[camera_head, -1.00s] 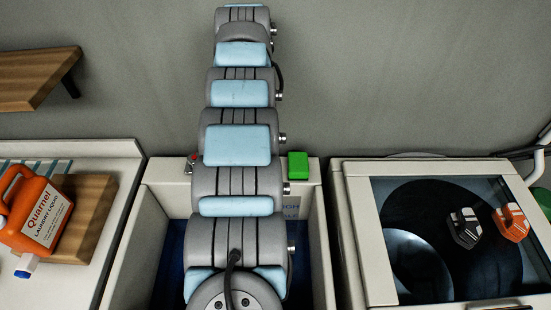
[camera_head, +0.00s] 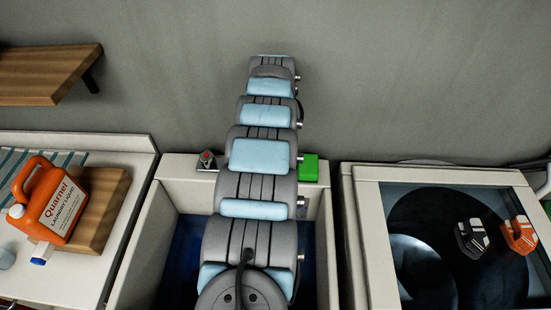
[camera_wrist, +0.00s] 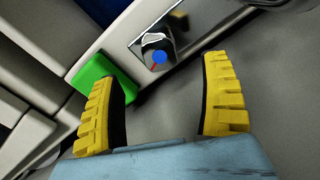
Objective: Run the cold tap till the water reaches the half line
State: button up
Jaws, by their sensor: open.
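A tap knob with a blue cap (camera_wrist: 159,57) stands on a shiny plate at the sink's back ledge in the wrist view. My gripper (camera_wrist: 162,69) has its two yellow fingers spread wide, with the knob showing in the gap between and beyond them; nothing is held. In the head view, a red-marked tap (camera_head: 207,157) stands on the ledge left of my arm. The sink (camera_head: 134,250) has a dark blue interior, mostly hidden behind my arm. My gripper and the blue-capped knob are hidden there. No water level or half line can be made out.
A green block (camera_head: 309,168) sits on the ledge right of my arm; it is near the left finger in the wrist view (camera_wrist: 101,80). A glass-lidded washer (camera_head: 352,230) stands right.

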notch_tip(320, 180, down, 5)
jog(key=shift+d+f, duration=0.1)
jog(key=shift+f, duration=0.8)
jog(key=c, duration=1.2)
